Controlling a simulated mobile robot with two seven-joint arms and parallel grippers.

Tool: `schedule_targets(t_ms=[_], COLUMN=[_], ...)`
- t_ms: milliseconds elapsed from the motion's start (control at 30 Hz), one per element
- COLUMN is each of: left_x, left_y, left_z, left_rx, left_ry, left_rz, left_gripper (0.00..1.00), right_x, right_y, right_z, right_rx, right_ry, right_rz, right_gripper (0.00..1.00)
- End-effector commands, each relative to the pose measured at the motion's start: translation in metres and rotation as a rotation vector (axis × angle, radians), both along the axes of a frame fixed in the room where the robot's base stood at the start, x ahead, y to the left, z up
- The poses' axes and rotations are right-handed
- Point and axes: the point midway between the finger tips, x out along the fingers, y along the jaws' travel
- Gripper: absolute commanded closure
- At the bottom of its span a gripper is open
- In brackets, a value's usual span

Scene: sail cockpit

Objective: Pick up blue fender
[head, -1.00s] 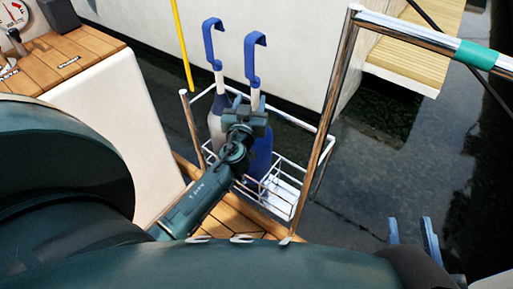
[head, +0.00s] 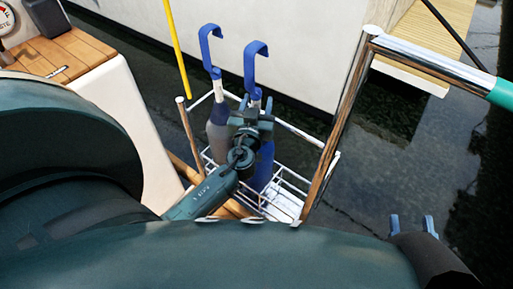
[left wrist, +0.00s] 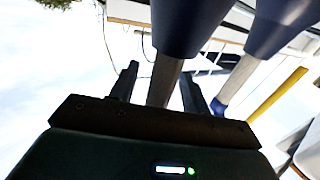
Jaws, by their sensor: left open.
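The blue fender (head: 264,168) stands upright in a white wire basket (head: 285,203), with a pale neck and a blue hook above. My left gripper (head: 252,112) is at its neck and partly covers it. Contact with the fingers cannot be told. My right gripper (head: 411,226) is open and empty at the lower right, apart from the basket.
A steel rail (head: 338,125) rises right of the basket. A yellow pole (head: 177,50) is behind it at the left. Dark water lies beyond, with a wooden dock at the upper right.

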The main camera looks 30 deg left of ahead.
Motion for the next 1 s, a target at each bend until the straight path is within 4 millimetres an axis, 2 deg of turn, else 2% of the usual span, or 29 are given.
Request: schedule_targets(t_ms=[67, 600, 1000], left_x=[0.0, 0.0001, 0.0008], left_y=[0.0, 0.0, 0.0002], left_z=[-0.0001, 0.0, 0.0024], left_rx=[0.0, 0.0, 0.002], left_ry=[0.0, 0.0, -0.005], left_rz=[0.0, 0.0, 0.0], left_gripper=[0.55, 1.0, 1.0], right_x=[-0.0003, -0.0012, -0.0013], right_y=[-0.0002, -0.0006, -0.0003], right_z=[-0.0003, -0.0006, 0.0], right_rx=[-0.001, -0.011, -0.01], right_ry=[0.002, 0.002, 0.001], right_rz=[0.0, 0.008, 0.008], right_gripper=[0.64, 0.64, 0.64])
